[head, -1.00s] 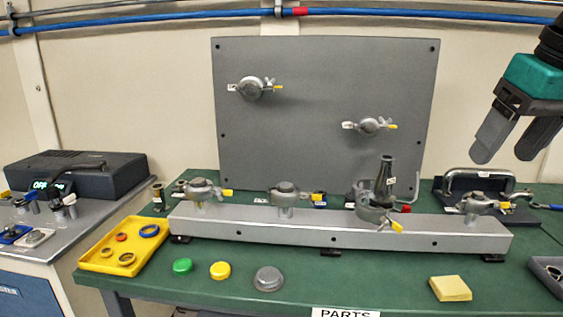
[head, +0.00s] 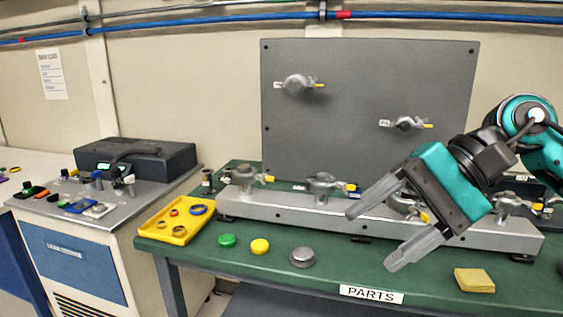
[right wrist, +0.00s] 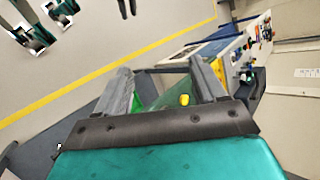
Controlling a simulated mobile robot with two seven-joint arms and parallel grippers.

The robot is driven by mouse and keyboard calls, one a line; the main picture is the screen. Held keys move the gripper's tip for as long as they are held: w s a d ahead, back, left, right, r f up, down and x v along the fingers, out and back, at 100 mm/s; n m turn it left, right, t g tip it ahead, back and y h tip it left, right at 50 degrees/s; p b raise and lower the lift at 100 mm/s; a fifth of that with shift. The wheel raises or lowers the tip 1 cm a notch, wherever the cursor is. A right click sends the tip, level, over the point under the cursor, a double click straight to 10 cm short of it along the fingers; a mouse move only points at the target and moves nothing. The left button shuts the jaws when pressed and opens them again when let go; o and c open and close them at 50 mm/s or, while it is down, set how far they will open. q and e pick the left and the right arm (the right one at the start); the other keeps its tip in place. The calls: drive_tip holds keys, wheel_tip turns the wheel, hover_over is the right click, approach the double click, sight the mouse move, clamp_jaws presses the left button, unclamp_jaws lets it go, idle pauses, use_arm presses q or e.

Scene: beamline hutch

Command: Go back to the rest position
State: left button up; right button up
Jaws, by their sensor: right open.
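My right gripper (head: 372,232) is in the right half of the head view, in front of the long grey rail and above the green bench. Its two grey fingers are apart with nothing between them, and they point to the lower left. In the right wrist view the same fingers (right wrist: 163,88) stand apart, with the floor and part of the bench beyond. The gripper and arm hide the right part of the rail and some fittings on it. My left gripper is in neither view.
The green bench (head: 330,270) carries the grey rail (head: 300,213) with clamps, a yellow tray (head: 152,230), a green cap (head: 227,241), a yellow cap (head: 260,247), a grey cap (head: 303,257) and a yellow pad (head: 474,280). A grey panel (head: 350,110) stands behind. A leak tester cabinet (head: 85,262) is at left.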

drive_tip(key=w+a+f+m+t+y, duration=0.1)
drive_tip(key=a+f+m+y, duration=0.1)
drive_tip(key=a+m+y, duration=1.05)
drive_tip(key=w+d+f+m+t+h, duration=0.4)
drive_tip(key=m+t, duration=0.4)
drive_tip(key=m, duration=0.6)
drive_tip(key=w+d+f+m+t+h, duration=0.1)
drive_tip(key=d+f+m+t+h, duration=0.45)
drive_tip(key=m, duration=0.85)
drive_tip(key=s+d+f+m+t+h, duration=0.15)
drive_tip(key=f+m+h, duration=0.25)
drive_tip(key=f+m, duration=0.4)
drive_tip(key=s+d+f+m+t+h, duration=0.1)
drive_tip(key=d+f+m+h, duration=0.15)
drive_tip(key=f+m, duration=0.6)
drive_tip(key=s+d+f+m+g+h, duration=0.2)
drive_tip(key=s+f+m+g+h, duration=0.2)
drive_tip(key=s+f+m, duration=0.4)
drive_tip(key=s+f+g, duration=0.1)
drive_tip(key=s+f, duration=0.3)
drive_tip(key=f, duration=0.2)
drive_tip(key=shift+d+g, duration=0.35)
drive_tip(key=shift+g, duration=0.05)
drive_tip(key=shift+f, duration=0.1)
